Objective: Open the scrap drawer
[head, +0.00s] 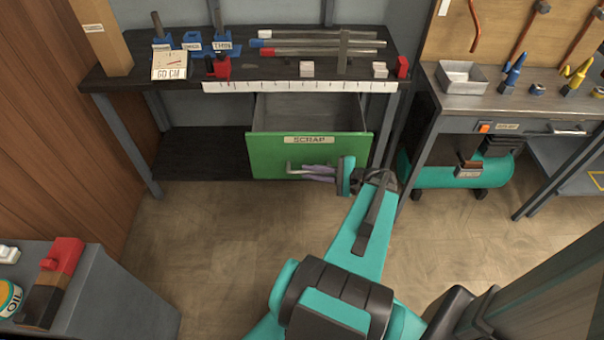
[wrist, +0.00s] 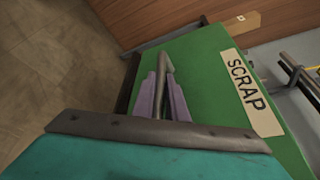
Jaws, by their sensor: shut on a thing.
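The green scrap drawer (head: 262,158), labelled SCRAP, sits under the dark workbench and stands pulled out, its grey inside showing from above. Its front also fills much of the wrist view (wrist: 205,75). A grey bar handle (head: 291,166) is on the drawer front, and it shows in the wrist view (wrist: 165,65). My gripper (head: 318,173) reaches the handle from the right, its purple fingers shut around the bar. The fingers also show in the wrist view (wrist: 160,97). The far end of the drawer's inside is hidden under the bench top.
The bench top (head: 135,77) carries metal bars, blue clamps and small blocks. A second bench (head: 455,108) with a teal compressor (head: 440,172) beneath stands at the right. A grey cabinet (head: 110,300) is at the lower left. The floor before the drawer is clear.

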